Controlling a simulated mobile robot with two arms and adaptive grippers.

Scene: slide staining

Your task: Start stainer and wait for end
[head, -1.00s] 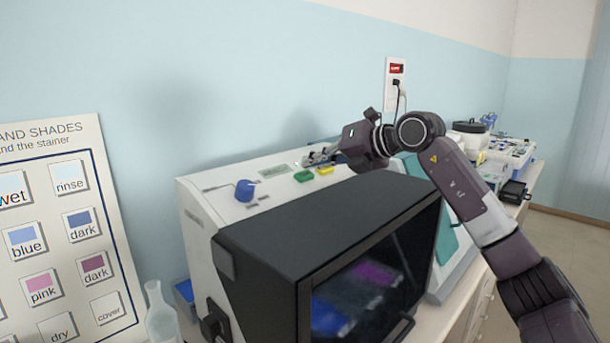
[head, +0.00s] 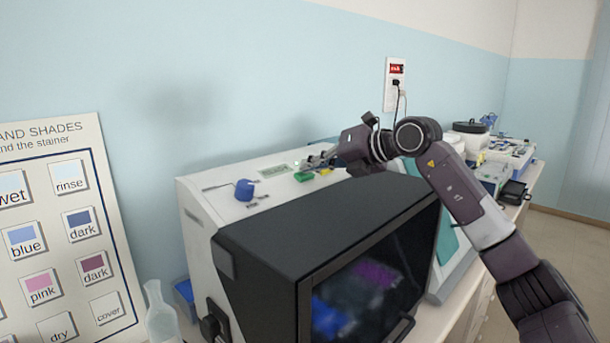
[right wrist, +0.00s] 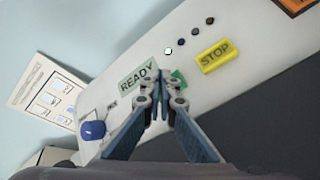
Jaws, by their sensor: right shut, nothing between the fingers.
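The stainer (head: 200,205) is a white machine with a dark hood and window (head: 345,290). Its top panel carries a green button (head: 303,177), a yellow STOP button (head: 326,171), a blue knob (head: 244,190) and a small display (head: 273,171). In the right wrist view the display (right wrist: 139,78) reads READY. My right gripper (head: 305,164) is shut and empty, its fingertips right by the green button. In the right wrist view the fingers partly cover the green button (right wrist: 180,77); I cannot tell whether they touch it. My left gripper is out of view.
A shade chart (head: 60,230) leans at the left, with a clear bottle (head: 160,312) near it. A small lit lamp (right wrist: 168,51) and dark round spots sit on the panel near STOP. Other equipment (head: 490,165) stands farther along the bench.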

